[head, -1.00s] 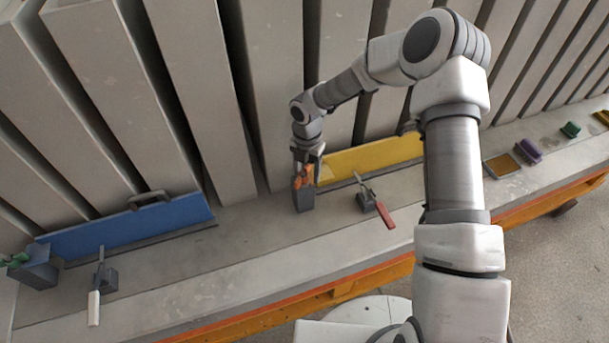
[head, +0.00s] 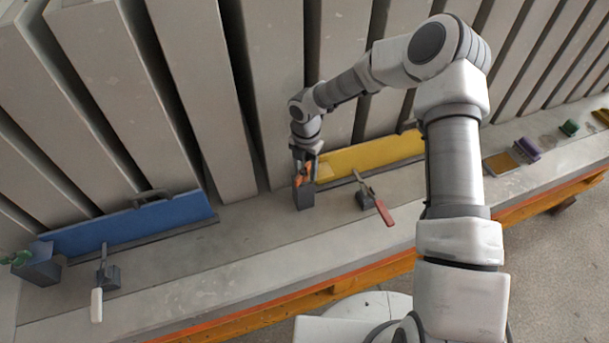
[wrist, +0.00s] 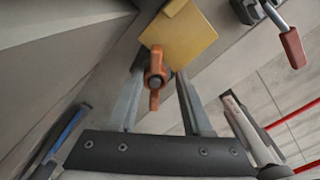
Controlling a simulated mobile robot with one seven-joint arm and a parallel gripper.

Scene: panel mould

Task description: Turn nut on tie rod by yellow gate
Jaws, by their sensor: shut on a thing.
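The orange wing nut (head: 301,176) sits on the tie rod at the dark grey block (head: 304,197), by the left end of the yellow gate (head: 372,153). In the wrist view the nut (wrist: 155,76) lies between my two fingers, its wings pointing roughly up and down the picture, with a dark rod end at its middle. The yellow gate's end (wrist: 180,36) shows just beyond it. My gripper (head: 306,168) comes down from above and is shut on the nut. The finger contact is partly hidden in the head view.
A toggle clamp with a red handle (head: 385,212) stands right of the block. A blue gate (head: 130,223), a white-handled clamp (head: 97,303) and a grey block with green nut (head: 38,265) are at left. Tall concrete panels (head: 190,90) rise close behind.

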